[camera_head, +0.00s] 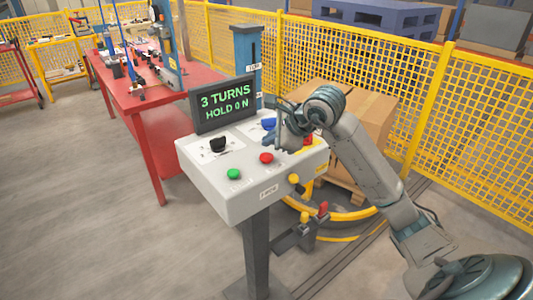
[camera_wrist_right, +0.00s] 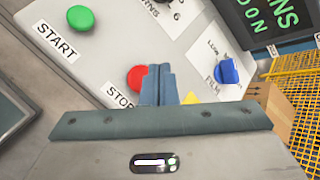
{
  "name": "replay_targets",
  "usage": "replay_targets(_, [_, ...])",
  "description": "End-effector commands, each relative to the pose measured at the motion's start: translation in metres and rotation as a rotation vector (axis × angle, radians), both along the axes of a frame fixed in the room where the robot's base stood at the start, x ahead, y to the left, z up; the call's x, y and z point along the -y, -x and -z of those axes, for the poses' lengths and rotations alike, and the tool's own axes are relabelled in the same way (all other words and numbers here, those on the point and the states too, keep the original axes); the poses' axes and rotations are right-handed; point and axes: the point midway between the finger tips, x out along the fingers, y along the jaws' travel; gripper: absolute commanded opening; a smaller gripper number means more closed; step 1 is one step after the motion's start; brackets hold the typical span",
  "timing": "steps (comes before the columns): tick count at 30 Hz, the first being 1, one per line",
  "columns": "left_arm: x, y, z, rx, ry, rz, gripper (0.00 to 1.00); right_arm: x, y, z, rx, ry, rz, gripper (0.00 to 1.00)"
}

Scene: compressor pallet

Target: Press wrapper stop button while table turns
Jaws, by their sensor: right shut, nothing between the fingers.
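The control box (camera_head: 240,198) stands on a post in the head view. Its red stop button (camera_head: 266,158) is right of the green start button (camera_head: 233,174). In the wrist view the red button (camera_wrist_right: 136,77) is beside the label STOP, and the green button (camera_wrist_right: 80,18) is by START. My right gripper (camera_head: 271,138) is over the box's top, just beyond the red button. In the wrist view its closed, empty fingertips (camera_wrist_right: 158,70) overlap the button's right edge. I cannot tell whether they touch anything. My left gripper is out of view.
A screen (camera_head: 224,104) reads "3 TURNS HOLD 0 N". A black knob (camera_head: 217,144) and blue knob (camera_head: 268,124) are on the box. Cardboard boxes (camera_head: 375,110) stand behind my right arm, above a yellow ring (camera_head: 350,214). A red table (camera_head: 150,100) and yellow fence (camera_head: 470,110) are behind.

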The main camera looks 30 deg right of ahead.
Motion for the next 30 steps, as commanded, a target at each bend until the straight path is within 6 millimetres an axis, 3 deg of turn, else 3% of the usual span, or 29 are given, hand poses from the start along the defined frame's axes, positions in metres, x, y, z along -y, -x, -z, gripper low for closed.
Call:
replay_targets(9, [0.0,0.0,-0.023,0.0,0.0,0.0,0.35,0.0,0.0,-0.034,0.001,-0.001,-0.001,0.0])
replay_targets(30, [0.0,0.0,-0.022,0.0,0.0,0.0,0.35,0.0,0.0,-0.033,-0.001,0.0,-0.001,0.0])
